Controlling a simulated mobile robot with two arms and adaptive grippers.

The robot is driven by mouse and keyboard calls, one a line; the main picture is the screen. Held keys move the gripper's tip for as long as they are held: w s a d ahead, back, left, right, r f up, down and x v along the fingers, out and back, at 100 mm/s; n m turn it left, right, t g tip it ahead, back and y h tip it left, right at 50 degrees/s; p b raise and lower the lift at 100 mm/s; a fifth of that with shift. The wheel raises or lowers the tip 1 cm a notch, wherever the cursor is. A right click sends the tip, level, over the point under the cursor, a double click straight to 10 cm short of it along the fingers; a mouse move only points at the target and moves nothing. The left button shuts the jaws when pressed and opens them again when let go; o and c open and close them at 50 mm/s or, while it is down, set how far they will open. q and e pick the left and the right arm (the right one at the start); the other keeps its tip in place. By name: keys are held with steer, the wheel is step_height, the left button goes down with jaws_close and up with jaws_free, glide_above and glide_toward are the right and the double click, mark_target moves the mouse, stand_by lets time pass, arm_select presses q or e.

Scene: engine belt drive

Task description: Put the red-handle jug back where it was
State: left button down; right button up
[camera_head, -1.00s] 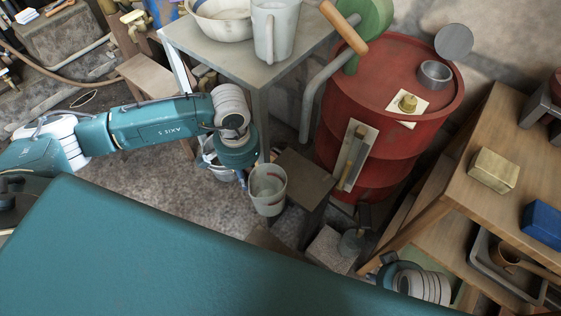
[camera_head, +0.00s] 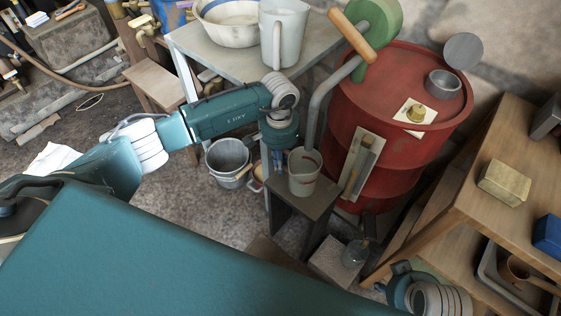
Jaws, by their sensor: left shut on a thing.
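A light grey jug (camera_head: 304,176) with a red mark on its side is in my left gripper (camera_head: 279,160), which is shut on it from the left. The jug is upright, over the top of a small dark stool (camera_head: 318,204) beside the red drum. I cannot tell whether its base touches the stool. Its handle is hidden at the gripper. Another pale jug (camera_head: 285,35) stands on the grey table (camera_head: 232,70) at the top. My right gripper (camera_head: 377,287) shows only as a small dark part at the bottom edge, and its fingers cannot be made out.
The red drum (camera_head: 395,105), with a hand pump and bent pipe (camera_head: 325,95), stands close right of the held jug. A bucket (camera_head: 227,160) sits on the floor to the left. A wooden bench (camera_head: 470,215) is at the right.

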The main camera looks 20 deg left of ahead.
arm_select(q)
steer(key=shift+w+d+r, duration=0.1)
steer(key=shift+d, duration=0.05)
arm_select(e)
steer(key=shift+d+f, duration=0.1)
steer(key=shift+d, duration=0.05)
arm_select(q)
steer(key=shift+d+f, duration=0.1)
steer(key=shift+f, duration=0.15)
arm_select(e)
steer(key=shift+s+d+r, duration=0.25)
steer(key=shift+s+r, duration=0.1)
steer(key=shift+r, duration=0.1)
steer(key=shift+s+d+r, duration=0.2)
steer(key=shift+s+r, duration=0.15)
steer(key=shift+r, duration=0.1)
arm_select(q)
steer(key=c, duration=1.8)
jaws_free()
steer(key=shift+o, duration=0.2)
arm_select(e)
steer(key=shift+r, duration=0.3)
arm_select(q)
steer(key=shift+r, duration=0.1)
arm_select(e)
steer(key=shift+a, duration=0.1)
